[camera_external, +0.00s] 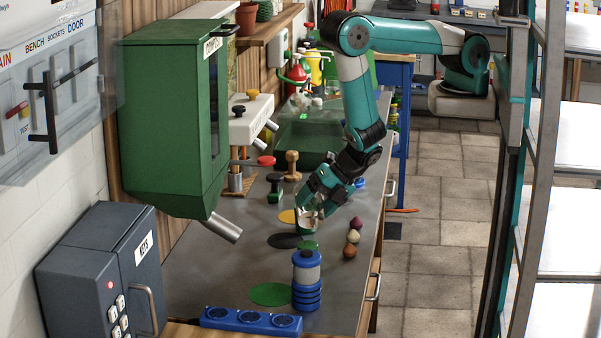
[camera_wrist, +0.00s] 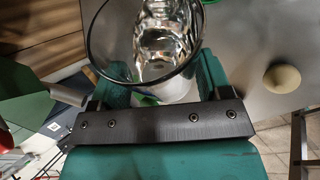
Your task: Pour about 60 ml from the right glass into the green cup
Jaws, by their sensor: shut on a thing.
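My gripper (camera_external: 309,212) reaches down over the grey workbench and is shut on a clear glass (camera_external: 308,222). In the wrist view the glass (camera_wrist: 187,60) sits between the two green fingers, its dark round rim toward the camera. Its inside is bright and reflective; I cannot tell the liquid level. I cannot clearly make out a green cup. A green top (camera_external: 308,246) shows at the blue and grey stacked container (camera_external: 306,275) in front of my gripper, and a sliver of green (camera_wrist: 208,1) shows at the wrist view's top edge.
A green disc (camera_external: 270,294), a black disc (camera_external: 284,241) and a partly hidden yellow disc (camera_external: 287,216) lie on the bench. Small round objects (camera_external: 351,250) line its right edge. A green dispenser (camera_external: 175,115) overhangs the left. A blue socket strip (camera_external: 250,320) lies in front.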

